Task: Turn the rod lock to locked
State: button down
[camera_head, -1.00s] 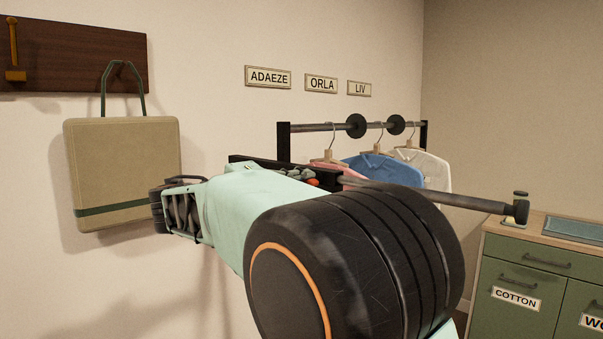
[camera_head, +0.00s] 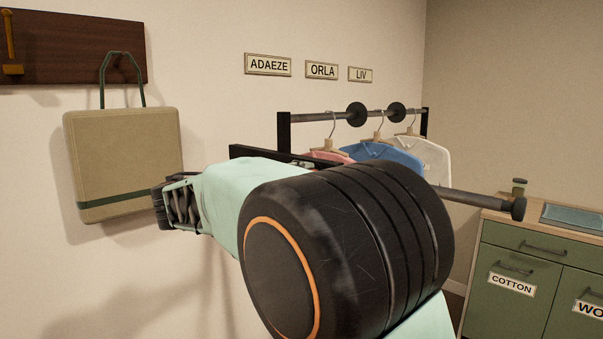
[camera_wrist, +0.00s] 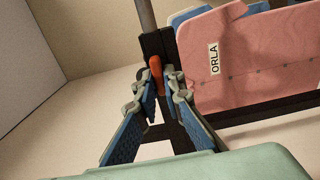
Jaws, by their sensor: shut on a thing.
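The rod lock shows in the wrist view as an orange-red lever (camera_wrist: 156,73) on a black upright bracket (camera_wrist: 160,45), below a grey rod (camera_wrist: 147,14). My gripper (camera_wrist: 157,90) has its two blue-padded fingers on either side of the lever's lower part and is shut on it. The lever stands close to upright in that picture. The front end of the grey rod (camera_head: 480,202) sticks out to the right of my arm there.
A pink garment (camera_wrist: 245,62) tagged ORLA hangs close beside the bracket. Blue (camera_head: 385,156) and white (camera_head: 425,160) garments hang behind. A beige bag (camera_head: 125,165) hangs on the left wall. A green cabinet (camera_head: 520,245) stands at the right.

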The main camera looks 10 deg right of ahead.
jog(key=c, duration=2)
grip_release()
jog(key=shift+c, duration=0.2)
jog(key=shift+a, duration=0.1)
jog(key=v, duration=1.2)
